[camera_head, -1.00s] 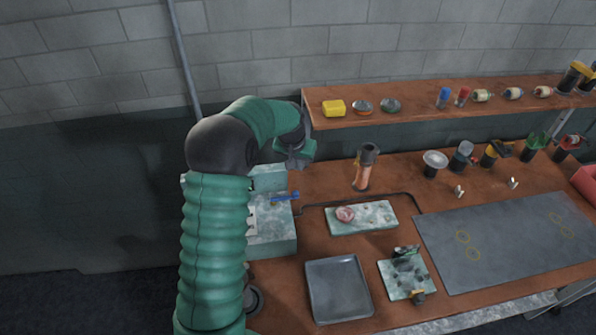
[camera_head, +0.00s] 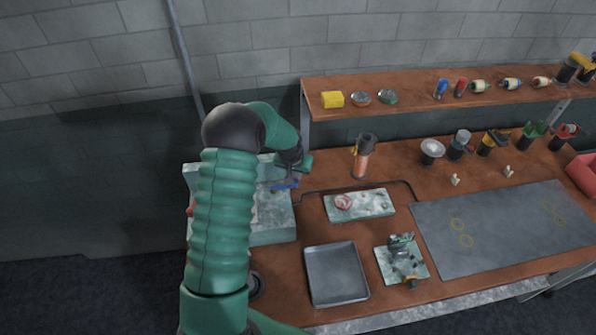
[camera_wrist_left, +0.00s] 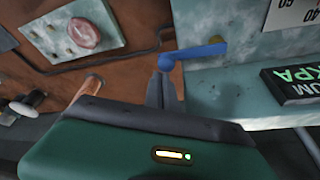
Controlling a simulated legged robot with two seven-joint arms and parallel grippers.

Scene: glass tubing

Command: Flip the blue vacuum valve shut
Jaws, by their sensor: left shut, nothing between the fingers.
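The blue vacuum valve (camera_head: 286,185) is a lever on the pale marbled unit at the left end of the bench. In the left wrist view its blue handle (camera_wrist_left: 198,52) points left from its pivot, ending in a rounded knob. My left gripper (camera_head: 292,178) is shut and empty, close over the lever. In the left wrist view its dark fingertips (camera_wrist_left: 161,76) are right at the knob end, close to or touching it; I cannot tell which. My right gripper is not in view.
The marbled unit (camera_head: 272,228) carries a black KPA label (camera_wrist_left: 295,82). A torch-like copper cylinder (camera_head: 361,163) stands to the right. A marbled plate (camera_head: 372,203), a grey tray (camera_head: 336,275) and a dark mat (camera_head: 500,235) lie on the bench. A shelf (camera_head: 420,105) runs behind.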

